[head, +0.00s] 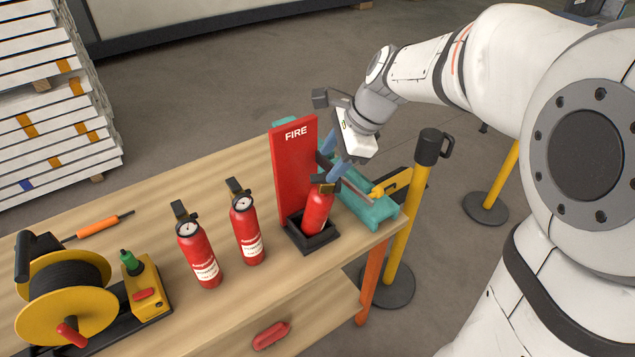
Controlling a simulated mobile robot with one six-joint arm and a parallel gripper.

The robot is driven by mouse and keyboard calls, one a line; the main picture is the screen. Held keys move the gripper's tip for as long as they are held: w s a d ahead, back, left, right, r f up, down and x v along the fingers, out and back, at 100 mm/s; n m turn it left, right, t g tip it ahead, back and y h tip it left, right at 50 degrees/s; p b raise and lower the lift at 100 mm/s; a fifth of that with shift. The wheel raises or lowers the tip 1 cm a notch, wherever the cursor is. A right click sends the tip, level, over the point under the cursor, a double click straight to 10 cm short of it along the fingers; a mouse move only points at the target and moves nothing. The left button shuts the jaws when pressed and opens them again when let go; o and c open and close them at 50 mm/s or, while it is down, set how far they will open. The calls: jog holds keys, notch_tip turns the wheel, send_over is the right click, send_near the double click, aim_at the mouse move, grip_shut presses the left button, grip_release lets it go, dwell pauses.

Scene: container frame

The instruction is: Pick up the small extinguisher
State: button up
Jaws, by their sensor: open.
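Three similar red extinguishers show in the head view; I cannot tell for certain which is the small one. One extinguisher (317,210) stands in the black base of a red FIRE stand (293,165), with its dark top partly hidden near my gripper. Two more, a left one (199,256) and a middle one (246,232), stand upright on the wooden table, with dark handles, gauges and white labels. My gripper (326,166) is open and empty, its blue fingers just above and behind the extinguisher in the stand. Contact with it cannot be told.
A teal toolbox-like tray (375,212) lies behind the stand at the table's right end. A yellow cable reel (66,299) and a screwdriver (98,225) are at left. A yellow post (409,240) stands beyond the right edge. A red object (271,336) lies on the lower shelf.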

aim_at(321, 177)
jog(key=x, duration=0.7)
jog(key=shift+d+f+p, duration=0.1)
jog(key=shift+f+p, duration=0.25)
grip_shut()
dwell(1.0)
jog(key=shift+r, duration=0.15)
